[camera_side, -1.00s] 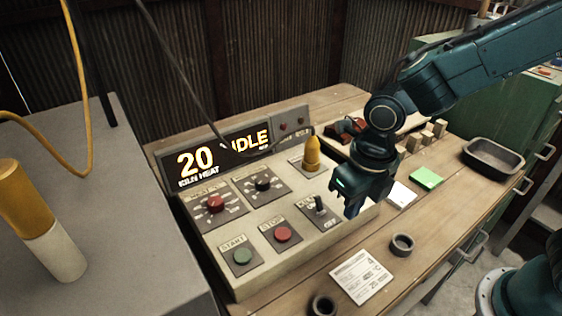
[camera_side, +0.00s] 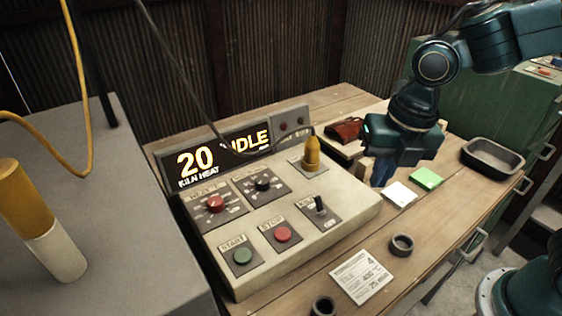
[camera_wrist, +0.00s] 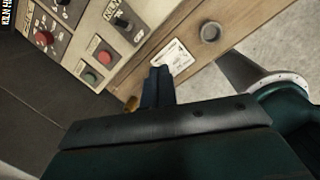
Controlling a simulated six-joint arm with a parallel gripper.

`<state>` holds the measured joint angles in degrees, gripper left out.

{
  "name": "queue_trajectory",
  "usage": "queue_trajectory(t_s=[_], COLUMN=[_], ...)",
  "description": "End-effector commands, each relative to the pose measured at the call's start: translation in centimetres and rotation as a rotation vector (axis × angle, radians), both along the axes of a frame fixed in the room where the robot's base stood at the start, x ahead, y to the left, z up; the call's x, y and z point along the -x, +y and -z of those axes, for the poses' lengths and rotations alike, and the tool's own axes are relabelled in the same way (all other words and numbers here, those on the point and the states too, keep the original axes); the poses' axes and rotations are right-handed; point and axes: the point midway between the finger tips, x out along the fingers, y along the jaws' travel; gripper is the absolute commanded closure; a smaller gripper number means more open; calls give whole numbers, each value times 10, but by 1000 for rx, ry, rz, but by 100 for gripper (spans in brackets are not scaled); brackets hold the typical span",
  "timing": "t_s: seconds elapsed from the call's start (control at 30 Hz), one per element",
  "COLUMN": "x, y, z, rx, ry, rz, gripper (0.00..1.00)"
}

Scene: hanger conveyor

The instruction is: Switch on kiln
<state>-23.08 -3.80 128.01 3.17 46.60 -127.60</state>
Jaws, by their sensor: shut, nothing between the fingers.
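The kiln control panel (camera_side: 283,254) sits on the wooden bench. Its display (camera_side: 222,156) reads "20", "KILN HEAT" and "IDLE". A green START button (camera_side: 242,256) and a red STOP button (camera_side: 283,234) are at the front. A black toggle switch (camera_side: 320,205) with an OFF label is right of them. A red knob (camera_side: 215,204), a black knob (camera_side: 263,184) and a yellow-orange handle (camera_side: 312,152) are further back. My gripper (camera_side: 382,172) is shut and empty, right of the panel and apart from it. The wrist view shows its closed fingers (camera_wrist: 158,86) and the buttons beyond.
White notes (camera_side: 399,195), a green pad (camera_side: 426,178) and a metal tray (camera_side: 492,157) are at right. A cable (camera_side: 185,70) hangs over the display.

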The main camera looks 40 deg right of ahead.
Motion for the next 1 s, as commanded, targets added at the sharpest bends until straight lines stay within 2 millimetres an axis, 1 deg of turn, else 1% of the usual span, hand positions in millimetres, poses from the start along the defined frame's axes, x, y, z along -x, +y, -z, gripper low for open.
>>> queue_trajectory(t_s=[0.4, 1.0], x=[10, 27], y=[-19, -44], z=[-15, -33], rx=[-69, -182], ry=[-28, -62], rz=[316, 766], gripper=[100, 100])
